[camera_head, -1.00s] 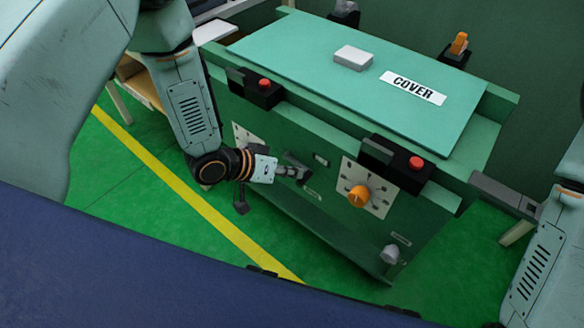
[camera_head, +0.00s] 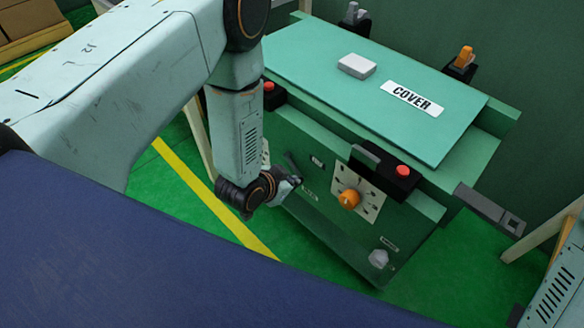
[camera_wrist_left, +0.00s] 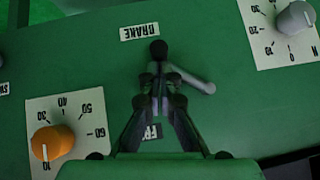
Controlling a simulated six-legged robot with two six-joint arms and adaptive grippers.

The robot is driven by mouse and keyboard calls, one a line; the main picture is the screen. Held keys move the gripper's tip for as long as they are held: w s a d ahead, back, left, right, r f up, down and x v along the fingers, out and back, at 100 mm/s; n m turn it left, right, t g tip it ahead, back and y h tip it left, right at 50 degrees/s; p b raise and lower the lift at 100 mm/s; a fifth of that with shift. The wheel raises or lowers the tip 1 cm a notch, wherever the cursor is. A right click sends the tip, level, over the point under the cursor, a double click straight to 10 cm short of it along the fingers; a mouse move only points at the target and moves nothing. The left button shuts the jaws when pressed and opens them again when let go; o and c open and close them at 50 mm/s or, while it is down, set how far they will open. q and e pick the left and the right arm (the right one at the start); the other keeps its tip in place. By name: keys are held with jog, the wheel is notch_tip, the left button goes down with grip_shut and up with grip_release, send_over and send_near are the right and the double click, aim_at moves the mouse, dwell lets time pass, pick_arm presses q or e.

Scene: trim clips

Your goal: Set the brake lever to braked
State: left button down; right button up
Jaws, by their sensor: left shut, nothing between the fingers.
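The brake lever (camera_wrist_left: 190,80) is a grey arm with a black end piece (camera_wrist_left: 158,50), on the green cabinet front. In the left wrist view, which shows the labels upside down, the black end lies just under the BRAKE label (camera_wrist_left: 139,31). A partly covered label reading FR (camera_wrist_left: 152,132) is behind the fingers. In the head view the lever (camera_head: 292,165) shows dark beside my wrist. My left gripper (camera_wrist_left: 160,82) is shut and empty, its fingertips at the lever near the black end; I cannot tell whether they touch. My right gripper is out of view.
An orange dial (camera_head: 349,199) is right of the lever, and a grey knob (camera_head: 379,259) is below it. Black boxes with red buttons (camera_head: 403,170) stick out along the cabinet's top edge. A COVER plate (camera_head: 412,98) lies on top. Green floor (camera_head: 180,190) is clear at left.

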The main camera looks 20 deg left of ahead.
pick_arm(q)
jog(key=shift+a+f+m+y, duration=0.15)
jog(key=shift+f+m+y, duration=0.15)
jog(key=shift+f+y, duration=0.1)
jog(key=shift+a, duration=0.1)
jog(key=shift+r, duration=0.1)
jog(key=shift+r+p, duration=0.8)
